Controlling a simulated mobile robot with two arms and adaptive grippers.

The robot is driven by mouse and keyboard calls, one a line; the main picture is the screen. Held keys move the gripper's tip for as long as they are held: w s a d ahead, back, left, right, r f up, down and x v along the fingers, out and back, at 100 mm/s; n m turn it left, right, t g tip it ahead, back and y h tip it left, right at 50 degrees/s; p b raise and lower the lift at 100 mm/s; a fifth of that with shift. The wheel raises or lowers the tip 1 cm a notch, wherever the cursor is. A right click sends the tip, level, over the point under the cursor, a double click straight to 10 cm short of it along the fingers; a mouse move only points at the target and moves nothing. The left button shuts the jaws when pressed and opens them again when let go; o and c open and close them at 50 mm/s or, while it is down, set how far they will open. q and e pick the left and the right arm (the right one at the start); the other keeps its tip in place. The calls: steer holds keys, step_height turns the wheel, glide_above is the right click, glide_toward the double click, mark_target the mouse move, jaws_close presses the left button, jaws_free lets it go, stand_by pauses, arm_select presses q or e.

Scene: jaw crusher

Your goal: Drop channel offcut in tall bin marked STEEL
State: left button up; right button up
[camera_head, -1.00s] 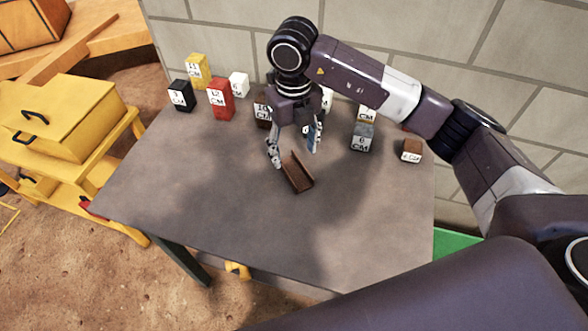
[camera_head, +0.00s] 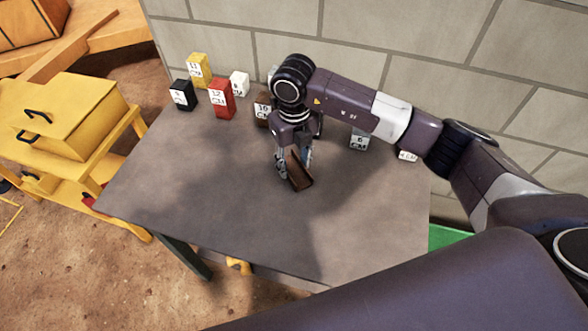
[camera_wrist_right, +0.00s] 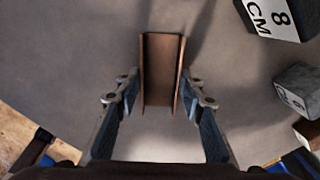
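The channel offcut (camera_head: 300,172) is a short brown U-shaped piece on the grey table. In the right wrist view the offcut (camera_wrist_right: 160,75) lies lengthwise with its open side facing the camera. My right gripper (camera_head: 292,172) is down at the offcut, with a finger on either side of it. In the right wrist view the gripper (camera_wrist_right: 162,82) looks open, its fingertips very close to the offcut's side walls; a firm hold does not show. My left gripper is not in view. No tall bin marked STEEL shows.
Marked blocks stand along the table's back: black (camera_head: 182,95), yellow (camera_head: 199,70), red (camera_head: 221,98), white (camera_head: 239,84), brown (camera_head: 262,109) and grey (camera_head: 359,140). The front of the table (camera_head: 230,220) is clear. A yellow toolbox (camera_head: 60,125) stands at left.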

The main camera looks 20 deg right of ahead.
jaws_close()
steer(key=shift+r, duration=0.1)
